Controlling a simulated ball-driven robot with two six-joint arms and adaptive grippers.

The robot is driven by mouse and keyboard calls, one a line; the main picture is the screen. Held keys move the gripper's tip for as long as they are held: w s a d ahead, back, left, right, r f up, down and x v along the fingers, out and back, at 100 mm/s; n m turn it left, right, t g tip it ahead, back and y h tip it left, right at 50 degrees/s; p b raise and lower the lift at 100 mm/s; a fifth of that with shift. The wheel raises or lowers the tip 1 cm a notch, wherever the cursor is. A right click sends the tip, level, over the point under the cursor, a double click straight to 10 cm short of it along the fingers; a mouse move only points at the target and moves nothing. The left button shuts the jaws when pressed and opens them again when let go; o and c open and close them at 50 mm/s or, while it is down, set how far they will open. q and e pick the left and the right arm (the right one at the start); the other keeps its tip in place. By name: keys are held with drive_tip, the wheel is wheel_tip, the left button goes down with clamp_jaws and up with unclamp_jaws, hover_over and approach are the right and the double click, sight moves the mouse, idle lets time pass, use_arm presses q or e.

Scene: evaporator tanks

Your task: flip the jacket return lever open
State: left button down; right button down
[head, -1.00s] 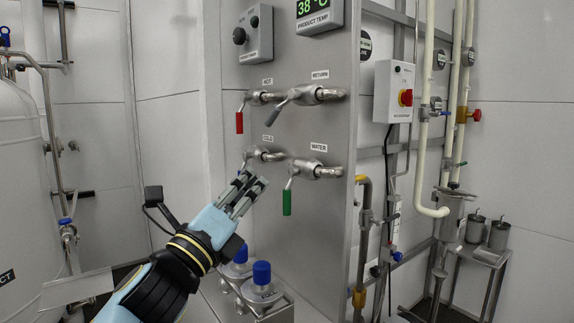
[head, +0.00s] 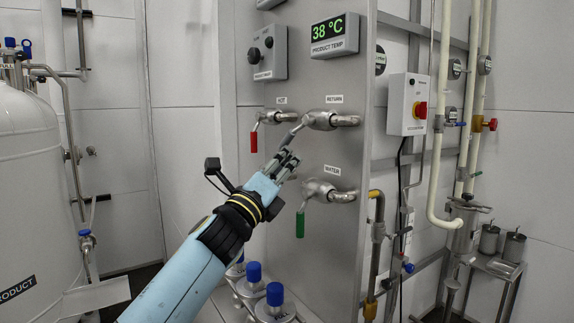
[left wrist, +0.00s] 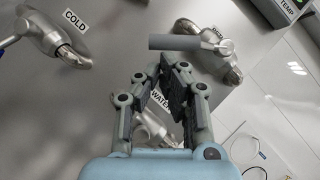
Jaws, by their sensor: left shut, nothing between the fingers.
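The jacket return lever is a grey handle (head: 291,138) on the steel valve (head: 322,120) under the RETURN label. In the head view it slants down and left from the valve. In the left wrist view its grey grip (left wrist: 175,42) lies across, just beyond my fingertips, with the valve body (left wrist: 222,60) to its right. My left gripper (head: 288,160) is shut and empty, just below the lever's lower end. The fingers also show in the left wrist view (left wrist: 173,76). I cannot tell whether they touch the lever. My right gripper is out of view.
A red HOT lever (head: 254,142) hangs left of the return valve. A green WATER lever (head: 300,224) hangs below. The COLD valve (left wrist: 50,35) shows in the left wrist view. Blue-capped fittings (head: 274,294) stand low. A control box (head: 408,104) and pipes are at right.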

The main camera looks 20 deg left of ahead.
use_arm(q)
drive_tip(key=w+a+r+m+g+h+b, duration=0.3)
drive_tip(key=m+h+b, duration=0.7)
drive_tip(key=m+b, duration=0.4)
drive_tip(key=r+b, duration=0.1)
drive_tip(key=b, duration=0.2)
drive_tip(key=shift+a+m, duration=0.3)
drive_tip(key=shift+a, duration=0.05)
drive_tip(key=shift+r, duration=0.1)
idle(0.4)
